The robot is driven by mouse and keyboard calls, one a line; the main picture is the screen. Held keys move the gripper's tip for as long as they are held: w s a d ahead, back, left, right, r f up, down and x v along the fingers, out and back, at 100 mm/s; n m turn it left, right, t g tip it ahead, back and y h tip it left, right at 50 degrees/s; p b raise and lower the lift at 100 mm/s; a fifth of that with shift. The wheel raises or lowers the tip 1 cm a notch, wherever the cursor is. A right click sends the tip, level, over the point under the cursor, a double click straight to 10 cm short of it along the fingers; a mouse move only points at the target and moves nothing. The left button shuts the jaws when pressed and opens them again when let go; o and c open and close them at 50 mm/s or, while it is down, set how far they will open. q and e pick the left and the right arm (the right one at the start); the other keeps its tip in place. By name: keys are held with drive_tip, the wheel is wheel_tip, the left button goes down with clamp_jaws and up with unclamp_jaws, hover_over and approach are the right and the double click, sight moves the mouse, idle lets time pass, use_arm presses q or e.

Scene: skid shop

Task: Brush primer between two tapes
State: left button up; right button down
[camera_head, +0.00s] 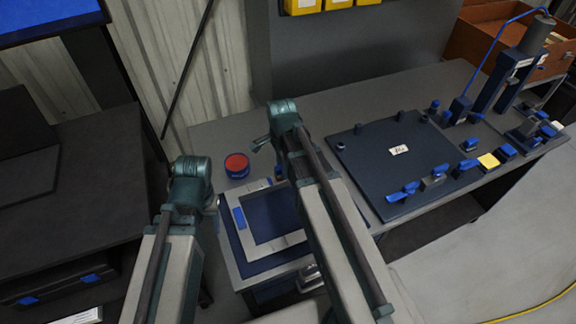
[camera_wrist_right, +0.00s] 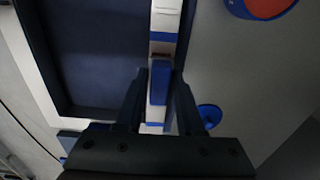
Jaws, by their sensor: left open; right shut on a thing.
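A pale frame (camera_head: 237,237) with a dark blue centre lies on the bench and carries blue tape (camera_head: 239,217) on its left side. In the right wrist view its pale strip (camera_wrist_right: 165,20) shows a blue tape band (camera_wrist_right: 163,38) across it. My right gripper (camera_wrist_right: 162,75) is shut on a blue-handled brush (camera_wrist_right: 160,84) over this strip; its brown tip lies near the band. I cannot tell whether it touches. A red-topped tin with a blue rim (camera_head: 237,163) stands behind the frame. My left gripper (camera_head: 208,200) is open, left of the frame, its fingers mostly hidden.
A dark plate (camera_head: 365,165) with a white label and blue clamps fills the bench's middle. A blue-and-grey stand (camera_head: 503,75) and a brown box (camera_head: 480,35) are at the right. A round blue piece (camera_wrist_right: 208,114) sits beside the frame. Bare bench lies around the tin.

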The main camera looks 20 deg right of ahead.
drive_tip(key=shift+a, duration=0.15)
drive_tip(key=shift+s+a, duration=0.1)
drive_tip(key=shift+a, duration=1.7)
drive_tip(key=shift+f, duration=0.1)
drive_tip(key=shift+d, duration=0.15)
drive_tip(key=shift+d, duration=1.75)
drive_tip(key=shift+d, duration=0.15)
